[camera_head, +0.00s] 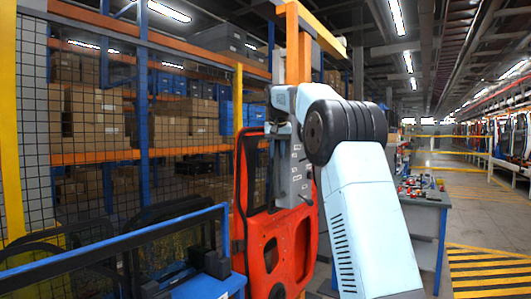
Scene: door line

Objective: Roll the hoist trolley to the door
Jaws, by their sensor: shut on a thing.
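A red door (245,195) with a window opening at its top and cut-outs lower down stands upright in the middle of the head view. A grey upright fixture with small holes (294,172), seemingly part of the hoist trolley, is in front of the door's right part. An orange post (292,45) rises behind it to an orange beam at the top. My pale blue and black arm covers much of the right side of these. My gripper (277,130) is small and partly hidden at the fixture's upper end. It appears shut on the trolley's fixture; the fingertips are unclear.
A blue-framed rack (120,247) with dark panels fills the lower left. Mesh fencing and box shelves (190,120) stand behind. A blue-grey workbench (424,200) with small items stands right of my arm. The aisle (470,215) at far right is clear, with yellow-black floor stripes.

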